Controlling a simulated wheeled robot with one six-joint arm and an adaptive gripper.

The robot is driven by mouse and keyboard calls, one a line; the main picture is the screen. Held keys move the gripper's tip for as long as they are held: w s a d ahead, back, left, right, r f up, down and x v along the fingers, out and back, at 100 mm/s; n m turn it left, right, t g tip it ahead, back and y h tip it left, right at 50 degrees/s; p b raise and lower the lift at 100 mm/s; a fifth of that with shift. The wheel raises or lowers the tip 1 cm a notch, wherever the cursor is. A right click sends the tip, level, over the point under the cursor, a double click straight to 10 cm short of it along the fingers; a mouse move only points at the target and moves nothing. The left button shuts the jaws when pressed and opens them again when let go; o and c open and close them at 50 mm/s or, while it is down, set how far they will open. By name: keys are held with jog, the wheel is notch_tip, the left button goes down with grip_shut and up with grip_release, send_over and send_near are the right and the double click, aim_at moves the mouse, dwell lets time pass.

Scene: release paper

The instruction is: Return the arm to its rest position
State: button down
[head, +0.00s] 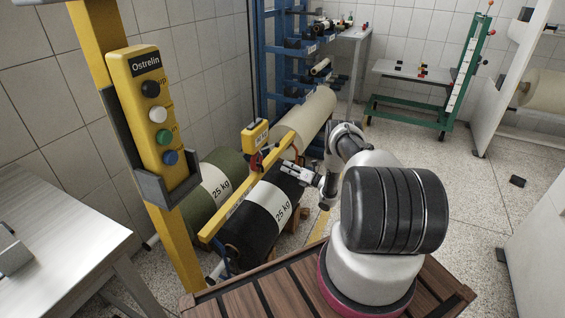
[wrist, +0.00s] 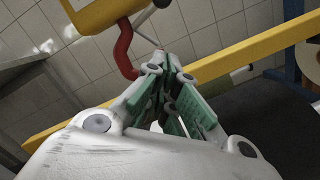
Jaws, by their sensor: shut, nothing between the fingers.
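My arm reaches out from my wooden-slatted base in the head view. A red hook (wrist: 124,48) hangs from a yellow body just left of the fingertips. I cannot tell whether the fingers touch it.
An Ostrelin button box (head: 150,110) on a yellow post and a grey table (head: 70,245) stand at left. Open floor (head: 470,190) lies at right.

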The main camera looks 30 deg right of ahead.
jog(key=r+v, duration=0.1)
jog(key=v, duration=0.5)
jog(key=s+d+f+m+g+h, duration=0.2)
jog(key=f+m+g+h, duration=0.1)
jog(key=f+m, duration=0.4)
jog(key=s+d+f+m+g+h, duration=0.25)
jog(key=f+m, duration=0.35)
jog(key=f, duration=0.4)
jog(key=s+d+r+m+g+h, duration=0.5)
jog(key=s+d+r+m+g, duration=0.25)
jog(key=m, duration=0.25)
jog(key=s+a+r+m+g, duration=0.2)
jog(key=s+a+r+m, duration=0.15)
jog(key=r, duration=0.75)
jog(key=s+a+r+m+g, duration=0.15)
jog(key=s+r+m, duration=0.3)
jog(key=r, duration=0.65)
jog(key=s+a+r+m+g, duration=0.1)
jog(key=s+a+r+m, duration=0.3)
jog(key=r, duration=0.8)
jog(key=s+a+r+t, duration=0.2)
jog(key=s+a+r, duration=0.7)
jog(key=r, duration=0.4)
jog(key=s+a+r+t, duration=0.3)
jog(key=s+a+r, duration=0.6)
jog(key=r, duration=0.5)
jog(key=shift+s+a+n+t, duration=0.15)
jog(key=shift+a+n+t, duration=0.2)
jog(key=shift+n, duration=0.05)
